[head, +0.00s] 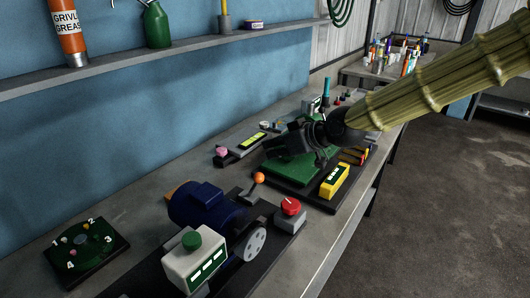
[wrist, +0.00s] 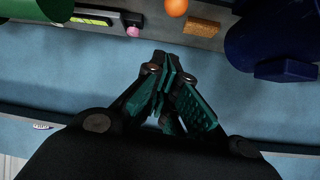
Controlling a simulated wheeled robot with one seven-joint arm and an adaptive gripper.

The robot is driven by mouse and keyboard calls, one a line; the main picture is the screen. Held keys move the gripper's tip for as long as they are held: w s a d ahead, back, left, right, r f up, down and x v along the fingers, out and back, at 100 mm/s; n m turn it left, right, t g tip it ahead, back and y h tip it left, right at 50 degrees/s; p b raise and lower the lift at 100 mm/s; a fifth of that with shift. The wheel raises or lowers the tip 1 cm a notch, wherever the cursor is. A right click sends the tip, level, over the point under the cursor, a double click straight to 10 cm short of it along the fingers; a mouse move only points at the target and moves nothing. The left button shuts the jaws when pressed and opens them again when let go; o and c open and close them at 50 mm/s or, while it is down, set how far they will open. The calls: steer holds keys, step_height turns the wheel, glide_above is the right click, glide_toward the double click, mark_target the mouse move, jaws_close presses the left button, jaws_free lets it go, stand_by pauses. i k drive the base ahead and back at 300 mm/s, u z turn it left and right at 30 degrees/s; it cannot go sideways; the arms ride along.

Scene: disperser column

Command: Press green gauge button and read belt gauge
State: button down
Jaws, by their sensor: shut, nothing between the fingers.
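A pale box gauge (head: 194,270) stands at the lower middle of the head view, beside a blue motor and a grey pulley wheel. A round green button (head: 192,241) sits on its top. Its sloping front has several small display windows, too small to read. My gripper (head: 270,150) is shut and empty, above the bench farther back, over the green board area and well apart from the green button. In the wrist view my gripper's teal-padded fingers (wrist: 165,78) are together. The gauge and its button do not show in the wrist view.
The blue motor (head: 202,205), an orange-knobbed lever (head: 259,178) and a red button (head: 291,206) stand near the gauge. A numbered green disc board (head: 85,250) lies left. A yellow meter (head: 334,181) is right. A shelf (head: 150,62) runs along the wall.

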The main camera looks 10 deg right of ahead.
mark_target(191, 241)
steer(key=k, duration=1)
